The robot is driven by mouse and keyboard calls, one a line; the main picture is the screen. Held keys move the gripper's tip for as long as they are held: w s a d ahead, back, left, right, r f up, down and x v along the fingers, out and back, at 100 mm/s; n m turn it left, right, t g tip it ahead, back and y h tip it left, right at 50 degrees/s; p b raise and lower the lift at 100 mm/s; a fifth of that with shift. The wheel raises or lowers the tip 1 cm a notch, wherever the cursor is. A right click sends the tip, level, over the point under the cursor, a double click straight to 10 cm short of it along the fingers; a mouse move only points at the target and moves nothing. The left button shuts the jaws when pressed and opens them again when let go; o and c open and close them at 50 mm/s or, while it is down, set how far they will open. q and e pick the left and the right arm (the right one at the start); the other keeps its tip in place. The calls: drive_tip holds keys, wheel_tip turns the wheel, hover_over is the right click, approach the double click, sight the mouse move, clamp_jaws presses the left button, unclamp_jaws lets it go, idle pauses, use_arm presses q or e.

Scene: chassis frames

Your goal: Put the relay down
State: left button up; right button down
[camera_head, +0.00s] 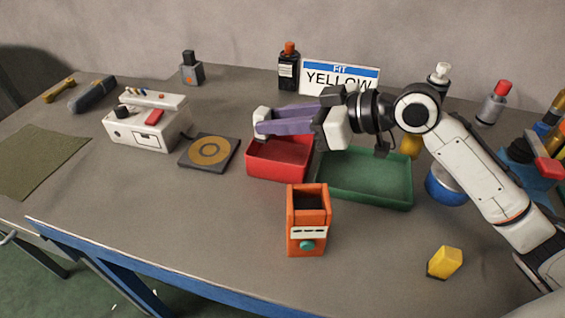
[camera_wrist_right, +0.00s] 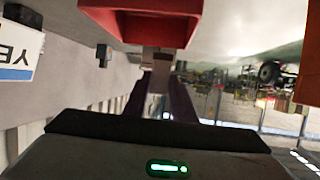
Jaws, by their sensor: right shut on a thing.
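My right gripper (camera_head: 262,122), with purple fingers, reaches left over the back of the red bin (camera_head: 280,165). It is shut on a small pale grey-white block, the relay (camera_head: 261,115), held at the fingertips above the bin. In the right wrist view the relay (camera_wrist_right: 158,60) shows as a greyish block between the purple fingers, with the red bin (camera_wrist_right: 145,25) beyond it; its far end is hidden. My left gripper is not in view.
A green tray (camera_head: 365,195) adjoins the red bin. An orange slotted box (camera_head: 307,240) stands in front. A yellow block (camera_head: 446,262) lies front right. A white device (camera_head: 145,130) and dark pad (camera_head: 190,157) are left. Front-centre table is mostly clear.

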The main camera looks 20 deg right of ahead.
use_arm(q)
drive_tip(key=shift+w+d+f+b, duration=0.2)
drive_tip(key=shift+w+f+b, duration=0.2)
drive_tip(key=shift+b, duration=0.3)
use_arm(e)
drive_tip(key=shift+n+g+y, duration=0.5)
drive_tip(key=shift+n+g, duration=0.3)
drive_tip(key=shift+g, duration=0.1)
drive_tip(key=f, duration=0.2)
drive_tip(key=w+d+f, duration=0.1)
drive_tip(key=f, duration=0.1)
drive_tip(key=w+f, duration=0.1)
drive_tip(key=f, duration=0.2)
drive_tip(key=shift+w+d+f, duration=0.1)
drive_tip(key=shift+w+d, duration=0.1)
drive_tip(key=c, duration=1.5)
unclamp_jaws()
drive_tip(key=shift+f, duration=0.1)
